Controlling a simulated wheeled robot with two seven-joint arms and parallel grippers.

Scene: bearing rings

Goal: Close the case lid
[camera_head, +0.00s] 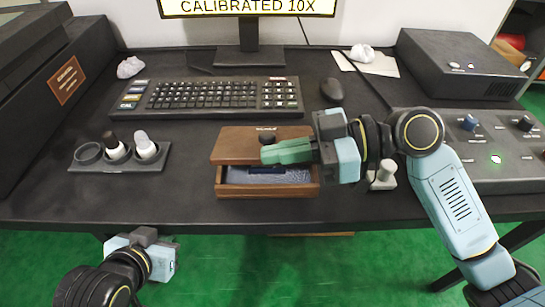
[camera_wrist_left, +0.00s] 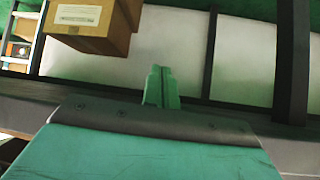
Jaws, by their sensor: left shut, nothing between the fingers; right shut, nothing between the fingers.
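The wooden case (camera_head: 228,190) stands near the front edge of the desk. Its brown lid (camera_head: 232,146), with a dark round knob (camera_head: 267,139), lies over the back part and sits slightly left of the case. The front of the interior shows open, with a blue-grey lining (camera_head: 290,176). My right gripper (camera_head: 270,154) is shut and empty, its green fingers pointing left across the lid just below the knob; whether they touch it I cannot tell. My left gripper is low at the front left, off the desk; its green fingers are shut and empty in the left wrist view (camera_wrist_left: 161,88).
A keyboard (camera_head: 210,97) and monitor stand (camera_head: 248,55) are behind the case. A holder with bottles (camera_head: 120,158) is at left. A mouse (camera_head: 332,90) and control panel (camera_head: 490,160) are at right. In the left wrist view, a cardboard box (camera_wrist_left: 95,25) is at upper left.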

